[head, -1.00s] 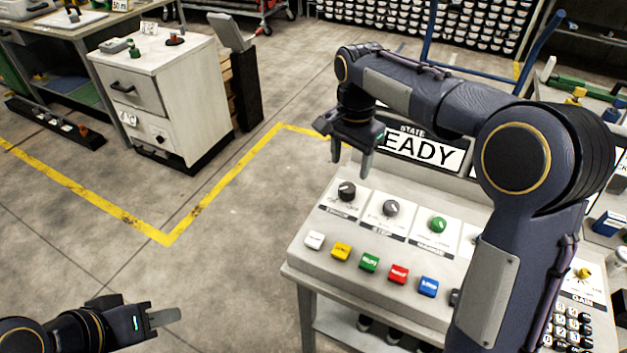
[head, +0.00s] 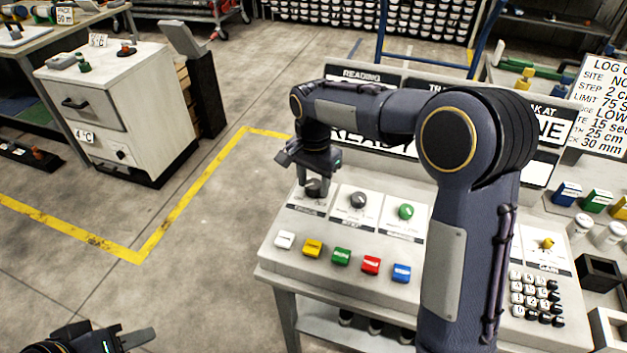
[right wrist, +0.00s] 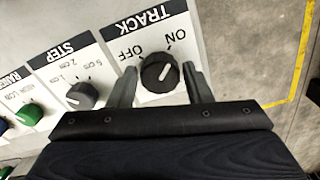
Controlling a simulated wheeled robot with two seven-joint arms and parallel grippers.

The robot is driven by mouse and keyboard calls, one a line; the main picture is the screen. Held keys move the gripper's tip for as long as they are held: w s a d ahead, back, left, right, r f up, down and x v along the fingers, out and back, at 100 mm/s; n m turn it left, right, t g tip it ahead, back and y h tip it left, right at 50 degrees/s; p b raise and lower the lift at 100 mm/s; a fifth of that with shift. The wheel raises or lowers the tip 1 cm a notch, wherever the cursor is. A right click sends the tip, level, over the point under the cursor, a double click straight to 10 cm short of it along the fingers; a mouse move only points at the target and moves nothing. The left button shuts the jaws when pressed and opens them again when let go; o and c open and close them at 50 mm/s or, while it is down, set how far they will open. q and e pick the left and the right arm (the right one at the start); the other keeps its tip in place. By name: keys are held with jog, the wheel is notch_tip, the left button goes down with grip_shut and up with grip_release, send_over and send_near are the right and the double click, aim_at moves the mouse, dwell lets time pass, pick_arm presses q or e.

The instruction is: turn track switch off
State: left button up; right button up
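The track switch is a black round knob (right wrist: 160,72) on a white plate marked TRACK, with OFF and ON labels, upside down in the right wrist view. Its white pointer mark slants toward the ON side. In the head view the knob (head: 315,188) sits at the console's left end, partly covered by my right gripper. My right gripper (right wrist: 158,88) is open, with one finger on each side of the knob; I cannot tell whether they touch it. My left gripper (head: 125,340) is at the lower left corner, away from the console, partly cut off.
Beside the track knob are a grey STEP knob (head: 358,201) and a green knob (head: 406,211). In front is a row of coloured buttons, including a yellow one (head: 313,248). A keypad (head: 535,295) is at right. Display panels stand behind; my right arm hides parts of them.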

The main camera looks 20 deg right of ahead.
jog(key=c, duration=0.7)
jog(key=shift+n, duration=0.3)
jog(key=n+p, duration=0.2)
jog(key=shift+r+n, duration=0.15)
jog(key=shift+n, duration=0.25)
jog(key=n+p, duration=0.1)
jog(key=n, duration=0.2)
jog(key=shift+n, duration=0.3)
jog(key=n+p, duration=0.2)
jog(key=n, duration=0.3)
jog(key=n+p, duration=0.1)
jog(key=n, duration=0.4)
jog(key=shift+w+n, duration=0.1)
jog(key=shift+n, duration=0.3)
